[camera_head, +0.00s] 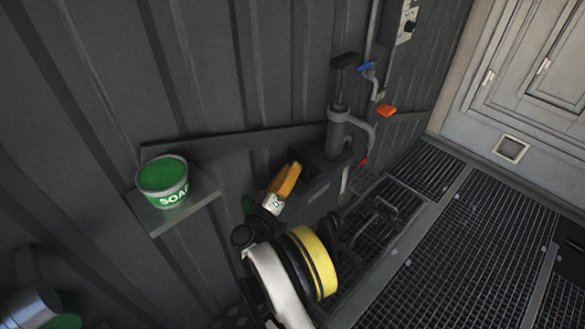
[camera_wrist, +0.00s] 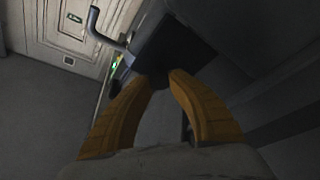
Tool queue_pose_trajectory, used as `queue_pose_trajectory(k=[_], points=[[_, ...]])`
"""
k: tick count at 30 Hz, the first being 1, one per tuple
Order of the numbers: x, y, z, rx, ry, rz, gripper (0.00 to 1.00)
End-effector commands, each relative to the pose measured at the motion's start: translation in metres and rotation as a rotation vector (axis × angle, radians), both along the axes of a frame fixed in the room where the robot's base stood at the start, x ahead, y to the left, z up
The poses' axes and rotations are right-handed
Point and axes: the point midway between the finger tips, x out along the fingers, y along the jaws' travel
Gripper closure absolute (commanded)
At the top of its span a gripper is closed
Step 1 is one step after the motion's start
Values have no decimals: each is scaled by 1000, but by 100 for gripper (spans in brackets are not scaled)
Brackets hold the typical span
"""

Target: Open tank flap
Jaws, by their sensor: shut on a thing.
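My gripper (camera_head: 294,168) has orange fingers and reaches up to the near side of a dark grey tank box (camera_head: 318,192) against the ribbed wall. In the wrist view, the fingers of my gripper (camera_wrist: 160,76) close on the lower edge of a dark panel (camera_wrist: 172,48), which looks like the tank flap. The exact grip point is in shadow and partly hidden by the fingertips. I cannot tell how far the flap is tilted.
A blue-handled tap (camera_head: 368,68) and an orange handle (camera_head: 386,110) are on the wall. A green soap tub (camera_head: 163,180) sits on a shelf (camera_head: 185,212) at left. Grated floor (camera_head: 480,235) is clear at right.

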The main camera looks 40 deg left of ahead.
Motion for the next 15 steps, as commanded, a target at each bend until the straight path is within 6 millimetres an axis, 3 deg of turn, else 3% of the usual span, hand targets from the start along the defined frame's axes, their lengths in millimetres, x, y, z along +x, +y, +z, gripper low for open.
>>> queue_pose_trajectory(k=[8, 9, 11, 15], points=[[-1, 2, 1, -2, -2, 5, 100], [-1, 2, 1, -2, -2, 5, 72], [-1, 2, 1, -2, -2, 5, 53], [0, 2, 1, -1, -1, 3, 51]])
